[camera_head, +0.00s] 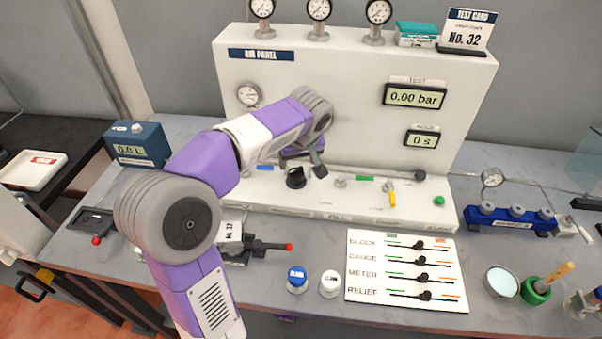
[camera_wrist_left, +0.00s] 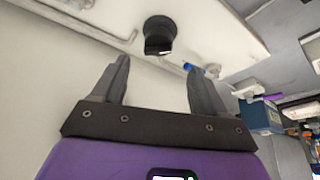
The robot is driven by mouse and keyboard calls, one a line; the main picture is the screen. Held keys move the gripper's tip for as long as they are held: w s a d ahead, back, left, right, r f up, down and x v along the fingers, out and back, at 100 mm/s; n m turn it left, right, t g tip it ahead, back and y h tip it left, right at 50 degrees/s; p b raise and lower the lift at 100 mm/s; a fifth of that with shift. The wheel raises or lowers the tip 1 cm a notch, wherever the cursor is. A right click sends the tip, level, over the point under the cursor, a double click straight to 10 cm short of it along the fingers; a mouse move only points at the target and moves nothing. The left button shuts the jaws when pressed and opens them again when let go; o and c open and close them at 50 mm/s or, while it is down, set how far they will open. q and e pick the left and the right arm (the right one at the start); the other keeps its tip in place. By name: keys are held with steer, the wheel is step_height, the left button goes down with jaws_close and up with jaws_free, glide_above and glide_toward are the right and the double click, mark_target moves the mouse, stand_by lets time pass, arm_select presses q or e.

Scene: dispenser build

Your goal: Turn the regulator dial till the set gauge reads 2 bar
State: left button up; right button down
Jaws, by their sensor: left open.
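The white air panel (camera_head: 345,110) stands at the back of the bench. A round gauge (camera_head: 248,94) is on its face at the left; its reading is too small to tell, and I cannot tell if it is the set gauge. A black knob (camera_head: 296,181), seemingly the regulator dial, sits low on the panel. It also shows in the left wrist view (camera_wrist_left: 158,34). My left gripper (camera_head: 303,165) is close to the knob in the head view. In the left wrist view the gripper (camera_wrist_left: 158,80) is open and empty, with the knob beyond its fingertips, apart from them.
Green (camera_head: 364,179) and yellow (camera_head: 392,198) valve handles are right of the knob. Displays read 0.00 bar (camera_head: 414,97) and 0 s (camera_head: 421,138). A white slider board (camera_head: 360,287) and several small items lie in front. My left arm hides part of the bench.

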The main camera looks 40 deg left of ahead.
mark_target(297, 171)
arm_select(q)
steer(key=b+x, duration=0.2)
steer(key=x, duration=0.6)
steer(key=shift+w+d, duration=0.1)
steer(key=shift+r, duration=0.1)
steer(key=shift+c, duration=0.5)
steer(key=c, duration=0.9)
steer(key=shift+c, duration=0.2)
